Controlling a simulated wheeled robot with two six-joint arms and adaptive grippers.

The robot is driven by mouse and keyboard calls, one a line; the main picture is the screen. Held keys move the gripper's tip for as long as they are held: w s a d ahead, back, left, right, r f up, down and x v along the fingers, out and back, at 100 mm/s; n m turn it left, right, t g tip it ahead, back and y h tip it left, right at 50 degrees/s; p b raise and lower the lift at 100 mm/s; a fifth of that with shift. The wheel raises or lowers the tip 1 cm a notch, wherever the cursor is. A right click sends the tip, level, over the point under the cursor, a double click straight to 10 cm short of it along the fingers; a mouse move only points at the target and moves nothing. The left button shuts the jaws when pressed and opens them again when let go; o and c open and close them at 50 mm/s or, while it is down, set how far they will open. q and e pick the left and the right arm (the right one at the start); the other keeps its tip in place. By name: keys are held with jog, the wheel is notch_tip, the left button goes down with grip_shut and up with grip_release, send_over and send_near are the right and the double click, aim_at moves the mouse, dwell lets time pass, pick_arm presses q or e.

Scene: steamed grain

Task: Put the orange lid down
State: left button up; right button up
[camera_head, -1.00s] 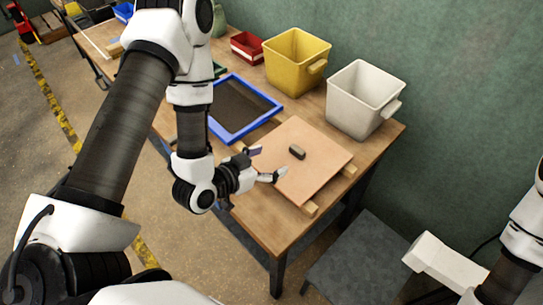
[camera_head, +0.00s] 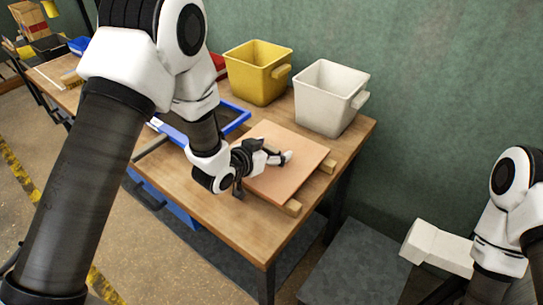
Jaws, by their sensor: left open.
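The orange lid (camera_head: 301,151), a flat peach-coloured square board, lies on wooden strips (camera_head: 292,208) at the near right part of the table. My left gripper (camera_head: 283,158) is open, low over the middle of the lid. The gripper covers the lid's dark handle, so I cannot tell whether the fingers touch it. My right arm shows at the right edge, but its gripper is out of view.
A blue-rimmed tray (camera_head: 240,119) with a dark inside lies to the left of the lid, partly behind my left arm. A yellow bin (camera_head: 257,75) and a white bin (camera_head: 326,100) stand behind along the wall. Bare wooden tabletop (camera_head: 235,228) lies in front of the lid.

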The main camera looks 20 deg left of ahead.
pick_arm(q)
jog(key=shift+w+f, duration=0.1)
grip_shut()
